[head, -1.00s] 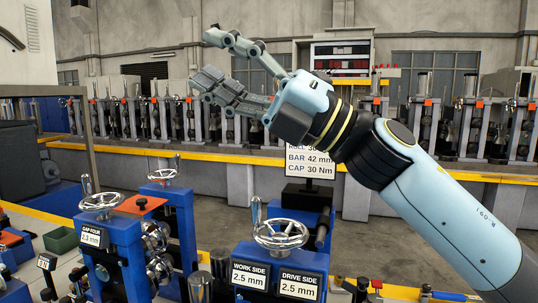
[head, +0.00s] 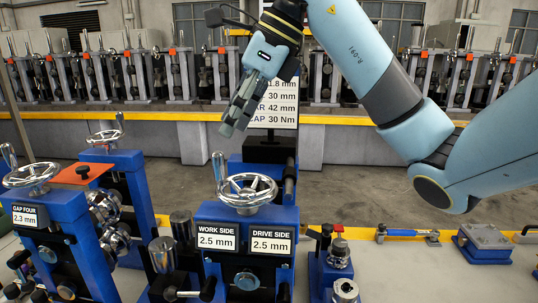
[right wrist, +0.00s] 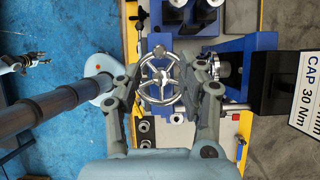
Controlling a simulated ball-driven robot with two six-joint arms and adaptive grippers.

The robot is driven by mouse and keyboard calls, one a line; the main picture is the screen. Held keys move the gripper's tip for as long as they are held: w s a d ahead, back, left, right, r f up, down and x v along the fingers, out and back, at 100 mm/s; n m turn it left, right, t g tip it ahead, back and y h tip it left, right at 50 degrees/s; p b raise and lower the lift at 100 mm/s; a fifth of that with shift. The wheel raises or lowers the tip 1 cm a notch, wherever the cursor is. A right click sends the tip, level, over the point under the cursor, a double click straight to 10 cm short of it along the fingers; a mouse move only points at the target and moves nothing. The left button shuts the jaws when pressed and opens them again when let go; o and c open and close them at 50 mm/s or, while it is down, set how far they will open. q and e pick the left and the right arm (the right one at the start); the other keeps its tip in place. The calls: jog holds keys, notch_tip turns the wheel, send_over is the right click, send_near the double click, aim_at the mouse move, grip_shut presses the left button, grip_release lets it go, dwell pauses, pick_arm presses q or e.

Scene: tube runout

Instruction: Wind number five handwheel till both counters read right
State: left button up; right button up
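The handwheel (head: 246,190) is a silver spoked wheel with an upright crank handle at its left rim, on a blue stand. Two counters are on the stand's front: WORK SIDE (head: 217,237) reads 2.5 mm and DRIVE SIDE (head: 271,240) reads 2.5 mm. My right gripper (head: 232,128) points down above the wheel, apart from it. In the right wrist view its fingers (right wrist: 163,75) are spread, with the handwheel (right wrist: 160,92) seen between them and nothing held. No number five label is readable.
A stand labelled GAP FOUR (head: 30,216), reading 2.3 mm, with its own wheel is at the left. A sign (head: 284,112), partly hidden by my gripper, stands behind the handwheel. Steel rollers and a small blue fixture flank the stand. A grey block (head: 484,240) lies at right.

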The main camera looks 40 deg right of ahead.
aim_at(217, 152)
jog(key=b+x, duration=0.3)
jog(key=x, duration=0.4)
jog(key=shift+a+f+b, duration=0.1)
jog(key=shift+f+b, duration=0.25)
jog(key=shift+r, duration=0.2)
grip_shut()
